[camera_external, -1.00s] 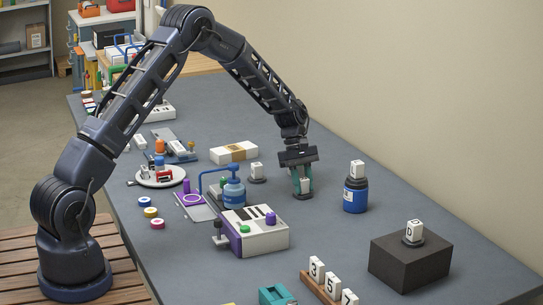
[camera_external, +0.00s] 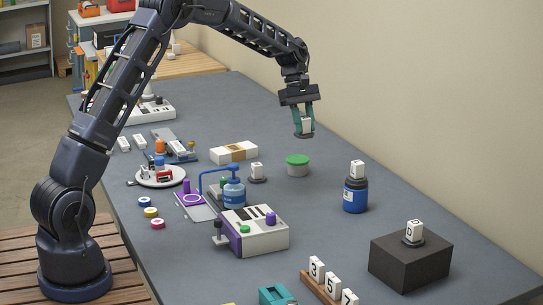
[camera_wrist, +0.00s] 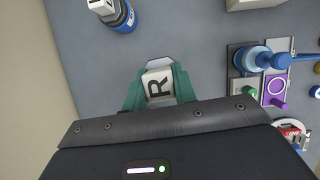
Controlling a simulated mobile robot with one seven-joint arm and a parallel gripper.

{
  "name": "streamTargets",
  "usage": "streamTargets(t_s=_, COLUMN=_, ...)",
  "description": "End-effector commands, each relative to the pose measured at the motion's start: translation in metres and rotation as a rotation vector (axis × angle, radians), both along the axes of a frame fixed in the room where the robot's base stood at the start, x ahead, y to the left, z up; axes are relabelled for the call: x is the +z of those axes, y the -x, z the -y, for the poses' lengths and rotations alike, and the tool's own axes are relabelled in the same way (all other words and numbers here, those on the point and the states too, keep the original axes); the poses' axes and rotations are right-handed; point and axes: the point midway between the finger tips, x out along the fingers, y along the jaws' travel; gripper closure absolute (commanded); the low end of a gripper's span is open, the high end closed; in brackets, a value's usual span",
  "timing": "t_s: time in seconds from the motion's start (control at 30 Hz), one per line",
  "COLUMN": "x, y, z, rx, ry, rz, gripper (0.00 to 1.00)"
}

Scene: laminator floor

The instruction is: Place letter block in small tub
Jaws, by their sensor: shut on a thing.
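My gripper (camera_external: 304,132) is shut on a white letter block (camera_external: 306,126) and holds it clear of the table. In the wrist view, the block (camera_wrist: 158,88) shows a black R between the teal fingers of my gripper (camera_wrist: 160,85). I cannot tell whether the green is a lid or the inside. I do not make out the tub in the wrist view.
A white block on a dark disc (camera_external: 257,171) stands left of the tub. A blue jar (camera_external: 355,196) with a block on top stands right. Nearer are a dark box (camera_external: 409,262) bearing a block, a laminator-like machine (camera_external: 250,235) and a number-block rack (camera_external: 318,287).

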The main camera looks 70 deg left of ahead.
Motion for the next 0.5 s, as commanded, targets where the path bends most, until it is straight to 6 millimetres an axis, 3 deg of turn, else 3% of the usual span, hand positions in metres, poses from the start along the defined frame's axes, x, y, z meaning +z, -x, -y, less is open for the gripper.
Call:
streamTargets(t_s=0.23, x=0.012, y=-0.006, z=-0.015, rx=0.129, ry=0.000, rz=0.000, gripper=1.00)
streamTargets(t_s=0.5, x=0.023, y=-0.027, z=-0.061, rx=0.577, ry=0.000, rz=0.003, gripper=1.00)
